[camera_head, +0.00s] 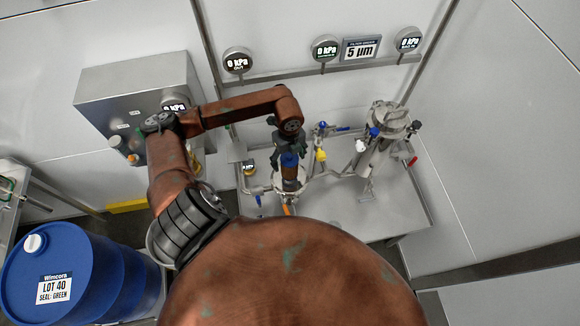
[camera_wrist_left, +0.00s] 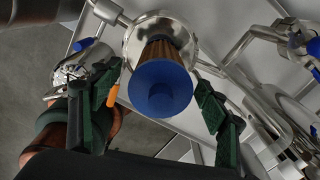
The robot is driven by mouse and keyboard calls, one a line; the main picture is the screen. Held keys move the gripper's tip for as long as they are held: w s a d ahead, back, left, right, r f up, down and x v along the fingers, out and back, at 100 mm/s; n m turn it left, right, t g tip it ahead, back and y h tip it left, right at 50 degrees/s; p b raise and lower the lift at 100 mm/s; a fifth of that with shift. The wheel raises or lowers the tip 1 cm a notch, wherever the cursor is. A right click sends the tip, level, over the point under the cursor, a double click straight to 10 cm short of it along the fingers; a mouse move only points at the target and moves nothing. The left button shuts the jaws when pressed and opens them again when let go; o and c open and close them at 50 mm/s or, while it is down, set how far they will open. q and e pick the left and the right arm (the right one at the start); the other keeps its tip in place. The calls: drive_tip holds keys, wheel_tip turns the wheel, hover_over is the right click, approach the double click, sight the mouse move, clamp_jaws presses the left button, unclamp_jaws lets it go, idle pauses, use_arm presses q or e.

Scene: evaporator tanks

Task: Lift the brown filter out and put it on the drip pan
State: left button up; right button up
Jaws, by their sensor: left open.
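The brown filter (camera_head: 290,172) stands in an open steel housing (camera_head: 276,183) on the bench, with a blue cap on top. In the left wrist view the pleated brown side of the filter (camera_wrist_left: 165,52) shows behind its round blue cap (camera_wrist_left: 160,88). My left gripper (camera_head: 288,150) is open above the filter, and its green-padded fingers (camera_wrist_left: 158,100) stand apart on either side of the cap without visible contact. My right gripper is not in view. I cannot pick out the drip pan with certainty.
A second steel housing (camera_head: 383,135) with clamps and a blue knob stands to the right. Pipes and a yellow-handled valve (camera_head: 321,155) lie between them. A grey control box (camera_head: 140,90) is at the left. A blue drum (camera_head: 75,270) stands lower left.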

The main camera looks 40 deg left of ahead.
use_arm(q)
wheel_tip(320, 180, down, 2)
drive_tip(key=shift+f, duration=0.2)
drive_tip(key=shift+c, duration=0.4)
drive_tip(key=c, duration=1.4)
